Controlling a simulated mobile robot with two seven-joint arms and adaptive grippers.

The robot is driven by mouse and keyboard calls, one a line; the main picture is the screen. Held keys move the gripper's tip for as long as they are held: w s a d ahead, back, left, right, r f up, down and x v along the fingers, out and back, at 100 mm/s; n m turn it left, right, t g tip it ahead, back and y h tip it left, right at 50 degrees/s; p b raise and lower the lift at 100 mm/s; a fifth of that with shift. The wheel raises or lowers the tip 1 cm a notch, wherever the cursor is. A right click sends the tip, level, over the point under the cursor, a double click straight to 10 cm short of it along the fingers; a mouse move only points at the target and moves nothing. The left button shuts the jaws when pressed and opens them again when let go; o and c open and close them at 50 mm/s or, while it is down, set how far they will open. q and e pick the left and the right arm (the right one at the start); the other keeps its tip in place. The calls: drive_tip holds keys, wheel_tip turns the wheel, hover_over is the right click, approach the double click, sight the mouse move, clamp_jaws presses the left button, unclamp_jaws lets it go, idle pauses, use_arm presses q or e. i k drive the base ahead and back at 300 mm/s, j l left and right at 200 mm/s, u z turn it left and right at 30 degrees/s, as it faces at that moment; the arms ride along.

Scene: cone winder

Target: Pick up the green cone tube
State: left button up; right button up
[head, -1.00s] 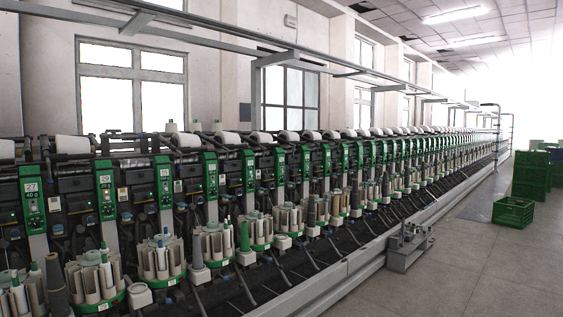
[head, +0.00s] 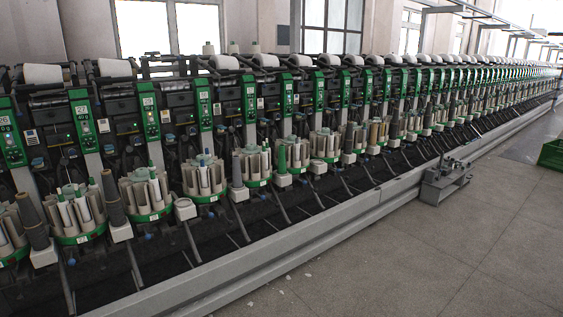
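The green cone tube (head: 282,158) stands upright on a small white block along the front of the winding machine, near the middle of the view. It is small at this distance. A round magazine of pale tubes (head: 253,166) is just left of it and another magazine (head: 325,146) is to its right. A grey cone tube (head: 237,170) stands further left. Neither of my grippers is in view.
The long winder runs from near left to far right, with a grey rail (head: 300,237) along its front. A metal bracket unit (head: 446,182) juts onto the floor. A green crate (head: 551,155) sits at the right edge. The grey floor (head: 430,255) in front is clear.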

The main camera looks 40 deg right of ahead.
sight(282, 167)
drive_tip(key=i+l, duration=1.3)
drive_tip(key=k+l+z, duration=0.05)
drive_tip(key=l, duration=0.05)
